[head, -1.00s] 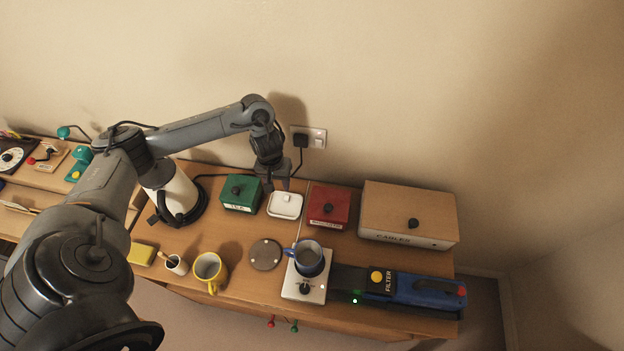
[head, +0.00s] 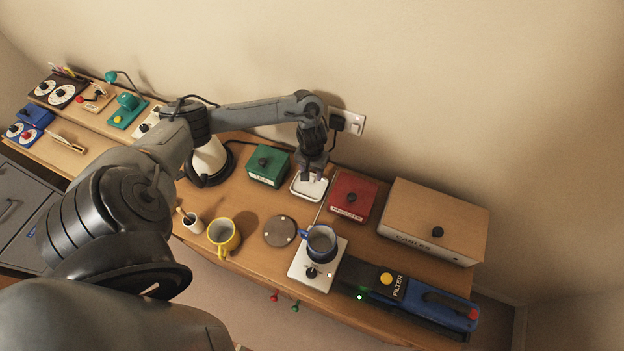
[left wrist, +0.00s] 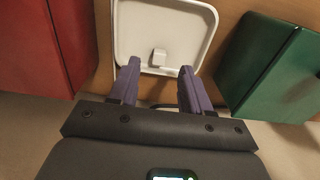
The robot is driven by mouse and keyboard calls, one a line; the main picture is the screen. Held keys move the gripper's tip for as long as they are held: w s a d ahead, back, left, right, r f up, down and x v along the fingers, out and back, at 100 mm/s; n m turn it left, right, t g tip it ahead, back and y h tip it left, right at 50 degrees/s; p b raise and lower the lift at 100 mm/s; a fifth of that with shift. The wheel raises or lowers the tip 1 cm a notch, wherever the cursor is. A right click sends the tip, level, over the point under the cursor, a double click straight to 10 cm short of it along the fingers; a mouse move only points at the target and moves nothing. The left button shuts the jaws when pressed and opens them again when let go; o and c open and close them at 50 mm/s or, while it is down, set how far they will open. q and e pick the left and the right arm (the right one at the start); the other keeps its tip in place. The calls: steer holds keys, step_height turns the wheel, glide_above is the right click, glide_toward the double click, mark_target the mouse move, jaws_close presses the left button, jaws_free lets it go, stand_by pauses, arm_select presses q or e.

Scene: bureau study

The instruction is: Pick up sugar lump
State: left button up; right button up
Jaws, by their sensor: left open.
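The sugar lump (left wrist: 158,57) is a small white block on a white square dish (left wrist: 196,32) in the left wrist view. The dish (head: 296,192) also shows in the head view, between the green and red boxes; the lump is hidden there by my gripper. My left gripper (head: 312,177) is over the dish, pointing down. In the left wrist view its two purple fingers (left wrist: 157,75) are open, with the lump seen in the gap between and beyond them. Nothing is held. My right gripper is not in view.
A green box (head: 268,166) stands left of the dish and a red box (head: 352,197) right of it. The wall with a socket (head: 347,122) is close behind. A blue mug (head: 321,243), a yellow mug (head: 223,234) and a round coaster (head: 280,231) stand in front.

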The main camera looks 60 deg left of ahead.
mark_target(312, 180)
arm_select(q)
steer(key=shift+w+f, duration=0.1)
steer(key=shift+f, duration=1.3)
jaws_close()
